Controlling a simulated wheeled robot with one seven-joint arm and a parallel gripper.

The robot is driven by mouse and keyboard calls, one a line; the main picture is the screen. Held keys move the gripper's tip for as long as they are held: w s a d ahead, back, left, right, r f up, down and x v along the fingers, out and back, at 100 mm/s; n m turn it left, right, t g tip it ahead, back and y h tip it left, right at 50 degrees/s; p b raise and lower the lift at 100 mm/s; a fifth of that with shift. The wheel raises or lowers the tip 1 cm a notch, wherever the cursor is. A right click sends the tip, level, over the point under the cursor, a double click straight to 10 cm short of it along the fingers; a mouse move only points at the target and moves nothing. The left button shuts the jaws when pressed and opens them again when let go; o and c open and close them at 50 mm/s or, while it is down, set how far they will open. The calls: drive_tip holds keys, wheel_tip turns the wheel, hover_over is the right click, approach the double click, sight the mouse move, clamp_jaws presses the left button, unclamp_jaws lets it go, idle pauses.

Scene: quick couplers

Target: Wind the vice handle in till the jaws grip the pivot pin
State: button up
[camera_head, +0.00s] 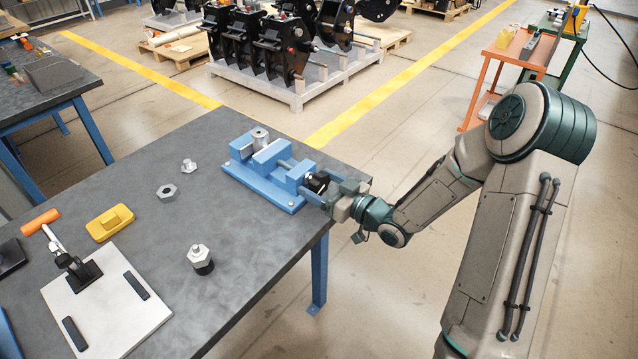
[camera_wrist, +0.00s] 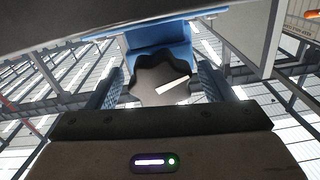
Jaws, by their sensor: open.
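The blue vice (camera_head: 262,186) is on the grey bench near its far right corner. The silver pivot pin (camera_head: 260,136) stands upright between the vice jaws; I cannot tell whether both jaws touch it. The black handle knob (camera_head: 318,181) is at the right end of the vice. In the wrist view the lobed knob (camera_wrist: 150,78) carries a white mark, tilted up to the right. My gripper (camera_head: 324,190) is open, with one finger on each side of the knob. In the wrist view a gap shows beside the knob at each finger. The vice body shows blue behind it.
On the bench (camera_head: 225,255) lie a hex nut (camera_head: 167,191), a silver fitting (camera_head: 188,166), a black-and-silver coupler (camera_head: 201,259), a yellow block (camera_head: 110,223) and a white plate (camera_head: 105,310) with a toggle clamp. Bench between them and the vice is clear.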

drive_tip(key=c, duration=1)
drive_tip(key=shift+m+p, duration=0.35)
drive_tip(key=shift+m, duration=0.45)
drive_tip(key=o, duration=1)
drive_tip(key=b+v, duration=0.1)
drive_tip(key=v, duration=1.3)
